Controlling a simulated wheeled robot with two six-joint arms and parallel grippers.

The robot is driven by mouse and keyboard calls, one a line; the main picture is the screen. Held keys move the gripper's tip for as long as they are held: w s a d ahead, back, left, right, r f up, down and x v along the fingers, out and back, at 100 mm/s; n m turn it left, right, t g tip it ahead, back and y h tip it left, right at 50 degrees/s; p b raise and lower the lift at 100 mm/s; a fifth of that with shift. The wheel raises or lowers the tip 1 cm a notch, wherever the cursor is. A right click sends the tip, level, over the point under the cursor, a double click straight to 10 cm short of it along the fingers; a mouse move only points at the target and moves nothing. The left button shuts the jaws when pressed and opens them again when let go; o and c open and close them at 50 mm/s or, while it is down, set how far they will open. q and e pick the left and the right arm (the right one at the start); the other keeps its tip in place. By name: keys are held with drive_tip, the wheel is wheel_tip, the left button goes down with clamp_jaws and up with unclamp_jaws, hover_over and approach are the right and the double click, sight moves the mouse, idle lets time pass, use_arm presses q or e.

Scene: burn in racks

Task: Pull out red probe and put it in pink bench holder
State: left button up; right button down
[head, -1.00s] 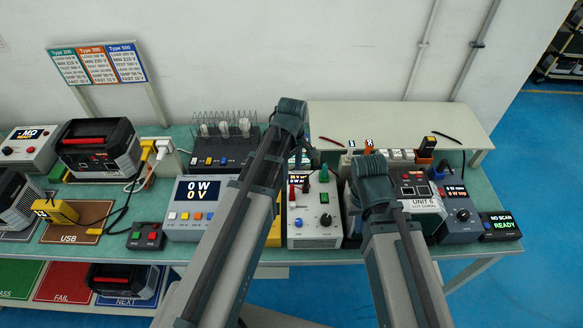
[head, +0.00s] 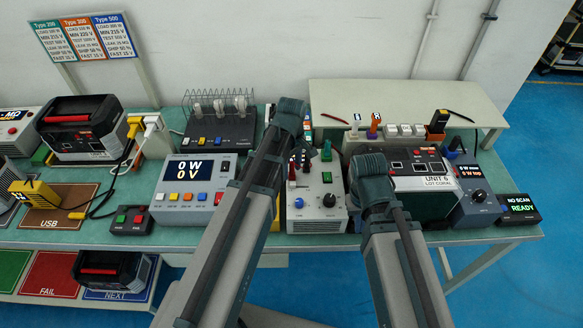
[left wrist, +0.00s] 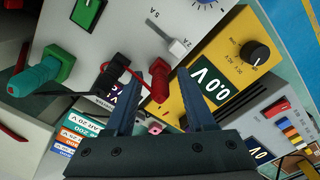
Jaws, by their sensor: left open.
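The red probe (left wrist: 158,80) stands plugged in the grey panel in the left wrist view. It also shows on the grey tester (head: 292,170) in the head view. My left gripper (left wrist: 157,95) is open, with its fingers either side of the red probe and no visible grip.
A yellow meter (left wrist: 215,70) reading 0.0 V lies close to the right finger in the left wrist view. A power meter (head: 190,190) stands left of the tester. The Unit 6 device (head: 415,175) stands to the right. The beige shelf (head: 400,100) behind has free room.

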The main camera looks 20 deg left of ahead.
use_arm(q)
clamp_jaws()
idle(0.6)
idle(1.3)
